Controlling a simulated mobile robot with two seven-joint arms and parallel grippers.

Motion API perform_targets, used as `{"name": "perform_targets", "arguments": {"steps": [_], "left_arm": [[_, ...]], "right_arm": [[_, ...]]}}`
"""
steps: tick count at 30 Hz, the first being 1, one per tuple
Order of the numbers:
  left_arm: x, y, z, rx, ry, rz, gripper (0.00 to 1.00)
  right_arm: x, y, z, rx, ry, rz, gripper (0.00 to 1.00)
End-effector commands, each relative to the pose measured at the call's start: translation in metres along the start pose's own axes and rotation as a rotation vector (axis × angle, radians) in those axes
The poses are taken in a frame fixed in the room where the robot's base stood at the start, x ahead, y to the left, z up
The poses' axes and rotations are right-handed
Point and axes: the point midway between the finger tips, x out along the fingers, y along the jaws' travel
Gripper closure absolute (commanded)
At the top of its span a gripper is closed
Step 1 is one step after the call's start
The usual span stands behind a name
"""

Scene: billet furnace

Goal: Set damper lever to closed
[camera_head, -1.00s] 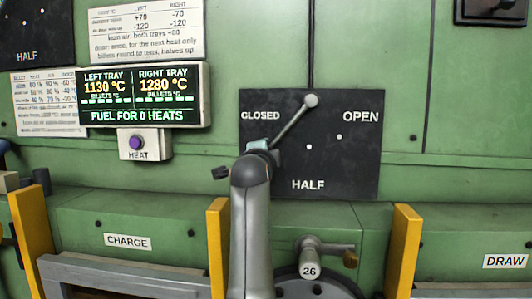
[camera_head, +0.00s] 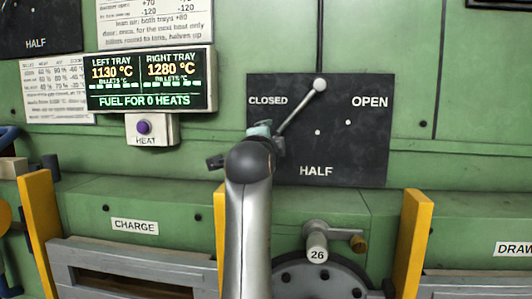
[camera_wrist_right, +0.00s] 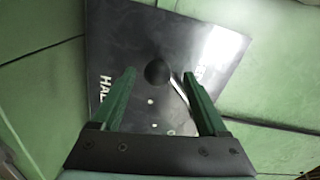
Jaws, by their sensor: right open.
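The damper lever (camera_head: 300,106) is a thin rod on a dark plate (camera_head: 350,158) marked CLOSED at left, OPEN at right and HALF below. Its pale round upper end is at the plate's top middle. The rod slants down and left, below the CLOSED label, and its lower end is hidden behind my right gripper (camera_head: 264,131). In the wrist view a dark ball (camera_wrist_right: 157,72) shows between the two green fingers of my open right gripper (camera_wrist_right: 158,76), with gaps on both sides. I cannot tell its depth between them. My left gripper is not in view.
A tray display (camera_head: 150,82) and a HEAT button box (camera_head: 150,128) are on the green wall at left. A handle marked 26 (camera_head: 317,254) sits below the plate. Yellow posts (camera_head: 414,240) stick out beside the CHARGE and DRAW doors.

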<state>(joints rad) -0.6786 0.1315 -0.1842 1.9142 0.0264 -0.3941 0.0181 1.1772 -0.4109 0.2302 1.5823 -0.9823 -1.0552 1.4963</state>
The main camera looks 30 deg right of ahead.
Motion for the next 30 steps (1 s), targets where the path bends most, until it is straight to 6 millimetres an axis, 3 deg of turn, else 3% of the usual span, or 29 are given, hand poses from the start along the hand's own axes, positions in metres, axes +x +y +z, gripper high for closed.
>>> {"name": "perform_targets", "arguments": {"steps": [3, 10, 30], "left_arm": [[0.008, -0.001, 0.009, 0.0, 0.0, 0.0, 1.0], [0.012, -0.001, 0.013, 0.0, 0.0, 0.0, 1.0], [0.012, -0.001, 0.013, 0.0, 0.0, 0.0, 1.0]], "right_arm": [[-0.025, 0.003, 0.0, 0.001, 0.0, -0.004, 0.24], [-0.054, 0.0, 0.0, 0.002, -0.001, -0.002, 0.24], [-0.058, -0.001, 0.0, 0.001, -0.001, -0.001, 0.24]]}}
